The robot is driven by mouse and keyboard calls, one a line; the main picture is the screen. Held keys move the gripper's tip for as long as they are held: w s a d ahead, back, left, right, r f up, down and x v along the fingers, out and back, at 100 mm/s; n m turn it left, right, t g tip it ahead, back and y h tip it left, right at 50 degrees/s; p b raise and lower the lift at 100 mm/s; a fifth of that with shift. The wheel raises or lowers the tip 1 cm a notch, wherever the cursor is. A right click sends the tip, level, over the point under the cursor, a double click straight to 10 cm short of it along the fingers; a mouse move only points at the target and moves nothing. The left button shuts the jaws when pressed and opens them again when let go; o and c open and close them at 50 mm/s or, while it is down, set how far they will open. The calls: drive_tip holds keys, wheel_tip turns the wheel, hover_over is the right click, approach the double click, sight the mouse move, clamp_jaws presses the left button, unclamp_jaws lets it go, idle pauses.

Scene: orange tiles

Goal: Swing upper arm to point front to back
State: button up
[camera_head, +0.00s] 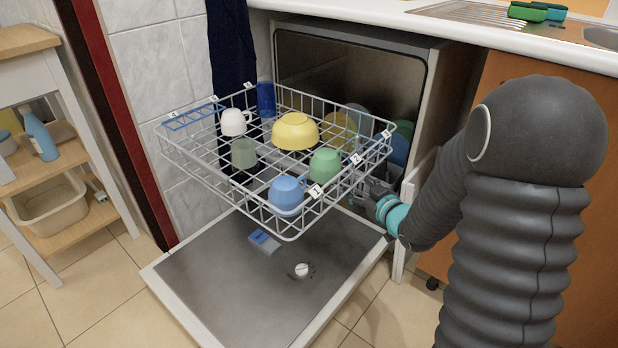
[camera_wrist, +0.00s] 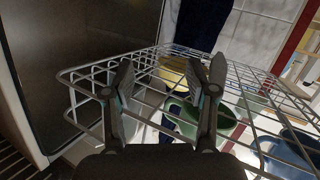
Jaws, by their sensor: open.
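The white wire upper rack (camera_head: 222,181) is pulled out of the open dishwasher (camera_head: 350,50). It also shows in the wrist view (camera_wrist: 75,75). My gripper (camera_head: 362,190) is at the rack's right side, near its front right corner, partly hidden by the rack wires. In the wrist view my gripper (camera_wrist: 165,78) has its two fingers apart with nothing clearly held between them. The fingers overlap the rack wires in the picture; I cannot tell whether they touch. I cannot make out the upper spray arm in either view.
The rack holds a yellow bowl (camera_head: 295,132), a blue cup (camera_head: 286,192), green cups (camera_head: 325,166) and a white cup (camera_head: 234,122). The lowered door (camera_head: 230,275) lies below, with a wooden shelf unit (camera_head: 80,215) at left. The counter (camera_head: 420,25) is above.

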drive_tip(key=s+a+f+n+t+y+b, duration=0.15)
drive_tip(key=s+a+f+y, duration=0.3)
drive_tip(key=y, duration=0.55)
drive_tip(key=x, duration=1.3)
drive_tip(key=shift+s+r+p, duration=0.2)
drive_tip(key=shift+r+p, duration=0.05)
drive_tip(key=shift+p, duration=0.15)
clamp_jaws()
